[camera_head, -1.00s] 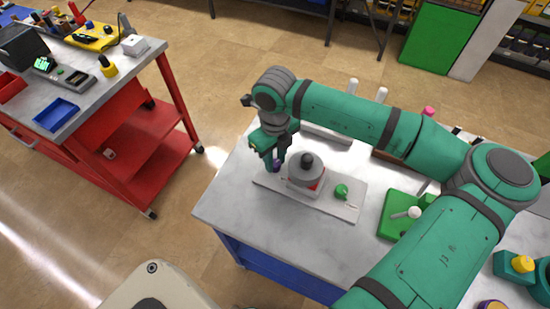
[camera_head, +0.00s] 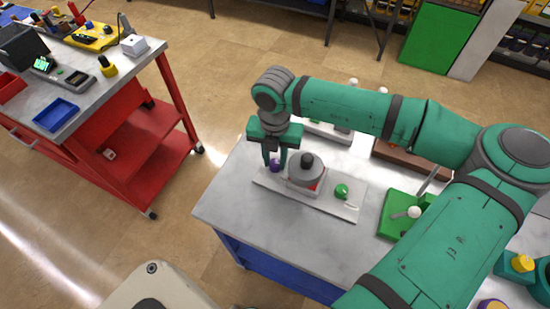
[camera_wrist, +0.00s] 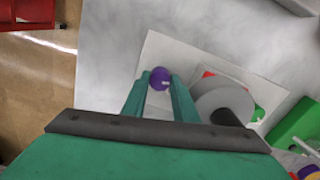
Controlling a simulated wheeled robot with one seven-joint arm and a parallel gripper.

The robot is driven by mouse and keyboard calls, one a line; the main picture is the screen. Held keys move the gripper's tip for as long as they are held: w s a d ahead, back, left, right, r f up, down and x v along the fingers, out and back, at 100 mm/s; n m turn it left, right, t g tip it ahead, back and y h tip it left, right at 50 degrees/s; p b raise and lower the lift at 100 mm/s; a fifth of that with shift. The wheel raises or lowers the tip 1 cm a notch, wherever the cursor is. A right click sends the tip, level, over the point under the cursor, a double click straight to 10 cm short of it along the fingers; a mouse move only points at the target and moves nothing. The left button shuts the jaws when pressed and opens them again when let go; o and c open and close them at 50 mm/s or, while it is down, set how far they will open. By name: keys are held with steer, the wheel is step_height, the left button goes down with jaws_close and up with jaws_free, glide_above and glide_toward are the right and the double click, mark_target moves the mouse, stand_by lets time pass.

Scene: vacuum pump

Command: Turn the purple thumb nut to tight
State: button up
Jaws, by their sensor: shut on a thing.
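The purple thumb nut (camera_head: 275,165) sits at the left end of the pale base plate (camera_head: 333,208), beside the grey round pump body (camera_head: 306,172) with its black knob. In the wrist view the purple nut (camera_wrist: 159,78) lies between the tips of my two green fingers. My gripper (camera_head: 274,163) points down over the plate and is shut on the nut. The grey pump body (camera_wrist: 225,102) is close to the right finger in the wrist view. A small white mark shows on the nut; what it points at is too small to tell.
A green knob (camera_head: 341,191) is on the plate's right part. A green tray (camera_head: 393,222) with a white ball-ended lever stands to the right. The white table top (camera_head: 240,215) is clear at the front left. A red cart (camera_head: 140,150) stands apart at left.

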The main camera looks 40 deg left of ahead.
mark_target(275, 163)
steer(key=m, duration=0.4)
steer(key=shift+m, duration=2.3)
steer(key=o, duration=1.1)
steer(key=shift+c, duration=0.2)
step_height(275, 163, up, 11)
steer(key=shift+f, duration=0.1)
